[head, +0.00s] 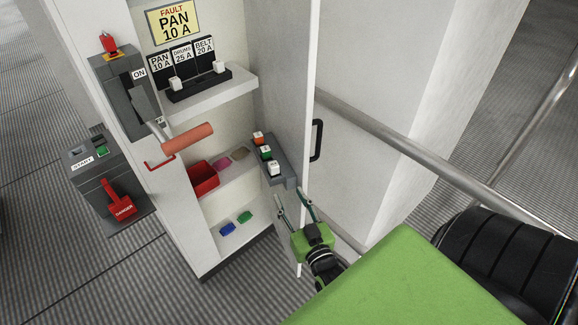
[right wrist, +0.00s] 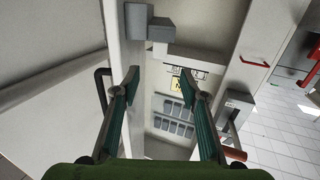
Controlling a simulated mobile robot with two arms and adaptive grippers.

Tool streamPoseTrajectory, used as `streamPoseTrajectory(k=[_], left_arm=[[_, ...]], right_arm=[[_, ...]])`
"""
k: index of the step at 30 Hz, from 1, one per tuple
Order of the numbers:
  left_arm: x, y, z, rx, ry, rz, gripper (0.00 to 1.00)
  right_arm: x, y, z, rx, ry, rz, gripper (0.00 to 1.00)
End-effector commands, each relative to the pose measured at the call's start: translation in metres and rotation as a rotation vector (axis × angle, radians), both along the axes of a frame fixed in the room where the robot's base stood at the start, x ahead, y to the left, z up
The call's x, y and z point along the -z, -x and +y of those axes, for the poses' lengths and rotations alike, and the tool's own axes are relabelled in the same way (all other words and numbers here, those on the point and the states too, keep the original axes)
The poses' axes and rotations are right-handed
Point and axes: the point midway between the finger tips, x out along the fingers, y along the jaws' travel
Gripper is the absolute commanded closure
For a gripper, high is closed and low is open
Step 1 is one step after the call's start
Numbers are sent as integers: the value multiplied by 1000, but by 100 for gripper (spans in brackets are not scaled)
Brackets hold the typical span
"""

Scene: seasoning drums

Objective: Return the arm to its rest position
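My right gripper (head: 291,200) is green and black and sits low in front of the open cabinet, by the inner side of its door (head: 288,70). Its two fingers are spread apart with nothing between them. The right wrist view also shows the open fingers (right wrist: 160,82), with a grey block beyond them and the cabinet interior between them. In the head view the gripper is just below the grey fuse rack (head: 283,168) on the door, and I see a gap between them. My left gripper is not in view.
The cabinet holds a fuse block (head: 199,84), a red bin (head: 203,178) and coloured fuses on shelves. A switch lever with an orange handle (head: 188,138) sticks out at left. The door has a black handle (head: 317,140). A pipe rail (head: 440,170) runs at right.

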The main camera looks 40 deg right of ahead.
Motion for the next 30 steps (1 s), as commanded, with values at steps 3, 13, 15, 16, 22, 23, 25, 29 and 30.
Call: streamPoseTrajectory(k=[3, 13, 15, 16, 22, 23, 25, 29, 30], left_arm=[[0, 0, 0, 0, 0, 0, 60], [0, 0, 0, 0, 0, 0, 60], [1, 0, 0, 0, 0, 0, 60], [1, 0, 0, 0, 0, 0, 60], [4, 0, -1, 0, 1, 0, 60], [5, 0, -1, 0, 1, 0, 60], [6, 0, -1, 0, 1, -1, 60], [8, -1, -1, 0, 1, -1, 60], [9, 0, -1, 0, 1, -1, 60]], right_arm=[[0, 0, 0, 0, 0, 0, 60], [4, 0, 1, -2, -2, 8, 60], [18, 0, 6, -12, -10, 37, 60], [28, 1, 9, -20, -15, 58, 60], [145, 24, 53, -111, -69, 320, 60], [165, 31, 61, -128, -77, 370, 60], [213, 53, 78, -165, -91, 488, 60], [292, 108, 104, -231, -105, 709, 60], [314, 128, 111, -250, -106, 779, 60]])
